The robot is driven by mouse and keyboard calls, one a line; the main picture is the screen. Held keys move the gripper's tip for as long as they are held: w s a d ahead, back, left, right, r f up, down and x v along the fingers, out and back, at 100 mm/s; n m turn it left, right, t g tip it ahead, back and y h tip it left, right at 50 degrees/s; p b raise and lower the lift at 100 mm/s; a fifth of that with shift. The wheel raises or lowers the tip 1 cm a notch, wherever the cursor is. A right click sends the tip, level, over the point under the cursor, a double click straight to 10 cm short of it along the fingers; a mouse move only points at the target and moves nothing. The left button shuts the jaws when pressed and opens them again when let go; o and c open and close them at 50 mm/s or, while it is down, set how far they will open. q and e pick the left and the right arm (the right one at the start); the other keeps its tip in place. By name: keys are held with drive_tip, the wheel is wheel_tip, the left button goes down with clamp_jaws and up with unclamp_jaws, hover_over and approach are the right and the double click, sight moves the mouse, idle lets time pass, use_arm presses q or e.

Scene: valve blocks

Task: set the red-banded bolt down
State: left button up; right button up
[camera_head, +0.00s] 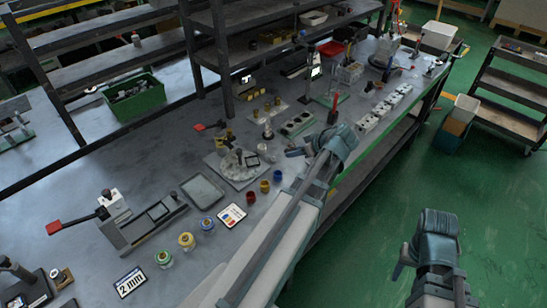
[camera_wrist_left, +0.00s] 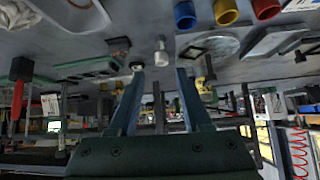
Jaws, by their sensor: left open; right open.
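My left gripper (camera_head: 293,152) is over the bench, its fingers pointing left across it. In the left wrist view its two fingers (camera_wrist_left: 160,73) are apart with nothing held between them. A small pale bolt-like piece (camera_wrist_left: 161,52) shows beyond the fingertips, apart from them. A small upright piece (camera_head: 267,130) stands on the bench just left of the gripper in the head view; it may be the same one. I cannot make out a red band on either. My right gripper (camera_head: 400,266) is open, over the green floor off the bench.
A plate with a clear round part (camera_head: 238,168) and several small coloured cups (camera_head: 265,186) lie nearby. A green-edged block with holes (camera_head: 297,124) is behind the gripper. A red-handled fixture (camera_head: 140,220) and a green crate (camera_head: 133,96) are at left. Shelf posts (camera_head: 222,60) rise at the back.

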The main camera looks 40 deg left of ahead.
use_arm(q)
drive_tip(key=b, duration=0.6)
approach(275, 164)
drive_tip(key=shift+w+a+r, duration=0.25)
drive_tip(key=shift+a, duration=0.35)
drive_tip(key=shift+w+a+r, duration=0.2)
drive_tip(key=shift+a+r, duration=0.05)
drive_tip(key=shift+a, duration=0.4)
drive_tip(key=shift+a+f, duration=0.2)
drive_tip(key=shift+a, duration=0.2)
drive_tip(key=b+x, duration=0.4)
drive_tip(key=x, duration=0.1)
drive_tip(key=shift+s+a+f, duration=0.1)
clamp_jaws()
